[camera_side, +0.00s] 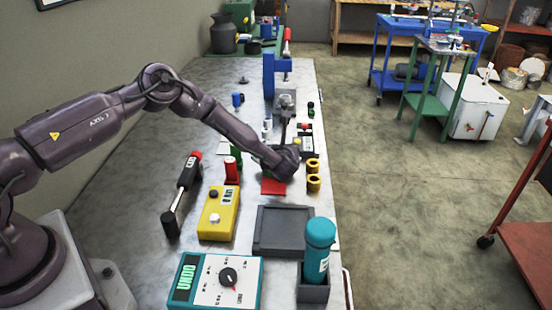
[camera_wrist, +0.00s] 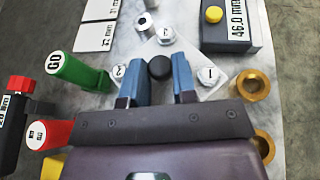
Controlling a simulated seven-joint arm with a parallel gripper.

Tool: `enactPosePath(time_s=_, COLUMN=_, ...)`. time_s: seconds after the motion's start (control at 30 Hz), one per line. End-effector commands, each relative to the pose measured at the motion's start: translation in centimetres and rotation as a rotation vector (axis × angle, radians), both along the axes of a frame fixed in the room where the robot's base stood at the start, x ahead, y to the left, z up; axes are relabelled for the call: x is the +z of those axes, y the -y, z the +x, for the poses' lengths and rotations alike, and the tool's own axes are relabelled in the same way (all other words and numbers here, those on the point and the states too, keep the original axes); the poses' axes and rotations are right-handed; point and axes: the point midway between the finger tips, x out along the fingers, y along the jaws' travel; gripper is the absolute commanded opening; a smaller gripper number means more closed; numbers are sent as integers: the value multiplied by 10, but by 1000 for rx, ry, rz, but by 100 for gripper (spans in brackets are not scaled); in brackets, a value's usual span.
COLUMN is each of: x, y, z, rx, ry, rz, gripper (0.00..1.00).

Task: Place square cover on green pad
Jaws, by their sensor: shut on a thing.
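The square cover (camera_wrist: 151,50) is a pale plate with a black round knob (camera_wrist: 160,67) at its middle, turned like a diamond in the wrist view. Numbered white screw heads show near its corners, among them one marked 1 (camera_wrist: 207,75). My gripper (camera_wrist: 160,64) has its two blue fingers shut on the knob, one on each side. The near part of the cover is hidden behind my gripper. In the side view my wrist hides the cover. I cannot make out the green pad, nor tell whether the cover is clear of the table.
A green GO post (camera_wrist: 72,70) and red post (camera_wrist: 45,132) stand left of my gripper. Gold rings (camera_wrist: 252,85) and a grey gauge box (camera_wrist: 230,30) are to the right. A red pad (camera_side: 272,186), yellow box (camera_side: 218,213) and grey tray (camera_side: 283,231) lie nearer the side camera.

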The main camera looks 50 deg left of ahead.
Motion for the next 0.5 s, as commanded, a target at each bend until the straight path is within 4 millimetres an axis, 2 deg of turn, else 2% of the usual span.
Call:
enactPosePath(time_s=0.03, x=-10, y=1, z=-1, rx=1, ry=-3, rz=-1, gripper=0)
enactPosePath(time_s=0.17, x=-22, y=0, z=0, rx=0, ry=1, rz=1, gripper=0)
enactPosePath(time_s=0.5, x=-25, y=0, z=-1, rx=0, ry=1, rz=1, gripper=0)
